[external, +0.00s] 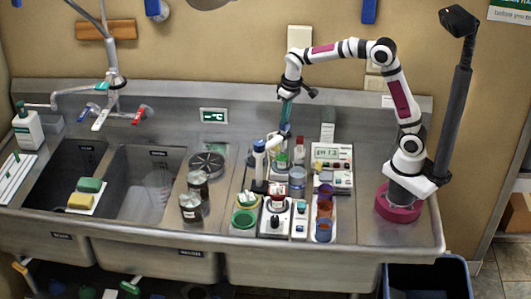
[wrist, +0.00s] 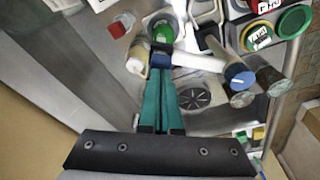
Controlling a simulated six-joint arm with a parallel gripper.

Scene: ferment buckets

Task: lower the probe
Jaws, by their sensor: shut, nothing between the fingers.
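My gripper (external: 284,130) points down over the crowded bench section of the steel sink. Its teal fingers are shut with nothing between them. In the wrist view, the fingertips (wrist: 160,70) come up against or just over a small blue block (wrist: 160,60); I cannot tell whether they touch. A pale arm runs from that block towards a blue-capped white post (external: 259,165), and appears to be the probe's stand. The probe's tip is not clear to see. A jar with green (external: 281,158) stands below and in front; the green also shows in the wrist view (wrist: 163,30).
A meter with a lit display (external: 328,152) is at the right, with blue and orange cups (external: 324,208) before it. Dark-lidded jars (external: 190,207) and a round drain (external: 207,165) are at the left. A green-rimmed container (external: 244,219) stands in front. The two basins are farther left.

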